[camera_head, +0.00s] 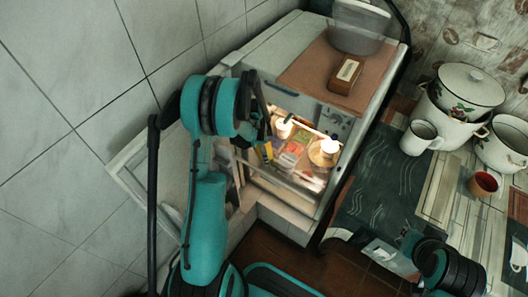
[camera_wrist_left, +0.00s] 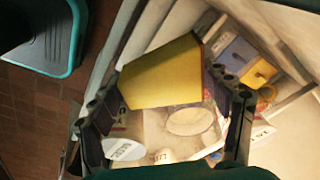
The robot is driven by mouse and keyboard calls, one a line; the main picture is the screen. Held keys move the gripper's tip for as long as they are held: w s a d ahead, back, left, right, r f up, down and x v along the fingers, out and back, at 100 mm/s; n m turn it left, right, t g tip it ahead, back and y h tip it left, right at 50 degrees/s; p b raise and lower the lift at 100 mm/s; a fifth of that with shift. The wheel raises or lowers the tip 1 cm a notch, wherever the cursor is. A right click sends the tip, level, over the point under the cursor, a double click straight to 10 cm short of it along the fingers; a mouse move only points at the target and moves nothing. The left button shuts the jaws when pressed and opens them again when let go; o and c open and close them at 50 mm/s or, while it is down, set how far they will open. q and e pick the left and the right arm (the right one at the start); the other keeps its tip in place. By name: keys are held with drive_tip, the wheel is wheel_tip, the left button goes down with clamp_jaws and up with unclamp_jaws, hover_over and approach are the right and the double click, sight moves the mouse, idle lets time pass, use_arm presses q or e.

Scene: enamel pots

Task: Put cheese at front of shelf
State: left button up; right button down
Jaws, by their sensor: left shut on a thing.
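The cheese (camera_wrist_left: 162,74) is a yellow wedge-like block in the left wrist view. It sits between the two fingers of my left gripper (camera_wrist_left: 166,88), which is shut on it. In the head view my left gripper (camera_head: 258,112) reaches to the open front of the lit fridge (camera_head: 296,196). I cannot pick out the cheese for sure there. The fridge's shelf lies below the held cheese in the wrist view, with white round items on it. My right arm shows at the lower right of the head view; its fingers cannot be made out.
Several small items and a pale pot (camera_head: 324,152) crowd the fridge interior. A brown box (camera_head: 346,74) and a grey container (camera_head: 358,28) are on the fridge top. Enamel pots (camera_head: 447,117) stand at right.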

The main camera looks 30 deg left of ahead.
use_arm(q)
drive_tip(key=shift+f, duration=0.25)
drive_tip(key=o, duration=1.3)
drive_tip(key=shift+r, duration=0.1)
drive_tip(key=shift+r, duration=0.2)
wheel_tip(320, 180, up, 11)
drive_tip(key=s+a+p, duration=0.1)
drive_tip(key=p, duration=0.3)
drive_tip(key=s+d+r+n+t+y, duration=0.1)
drive_tip(key=s+d+r+n, duration=0.2)
drive_tip(key=r, duration=0.4)
drive_tip(key=s+d+r+n+t, duration=0.1)
drive_tip(key=s+d+r, duration=0.2)
drive_tip(key=d+r, duration=0.3)
drive_tip(key=s+d+r+n+t, duration=0.1)
drive_tip(key=s+d+n, duration=0.1)
drive_tip(key=s, duration=0.2)
drive_tip(key=s+d+r+n+t, duration=0.1)
drive_tip(key=s+d+n, duration=0.1)
drive_tip(key=s, duration=0.2)
drive_tip(key=s+d+r+n+t, duration=0.2)
drive_tip(key=s+d, duration=0.1)
drive_tip(key=s, duration=0.1)
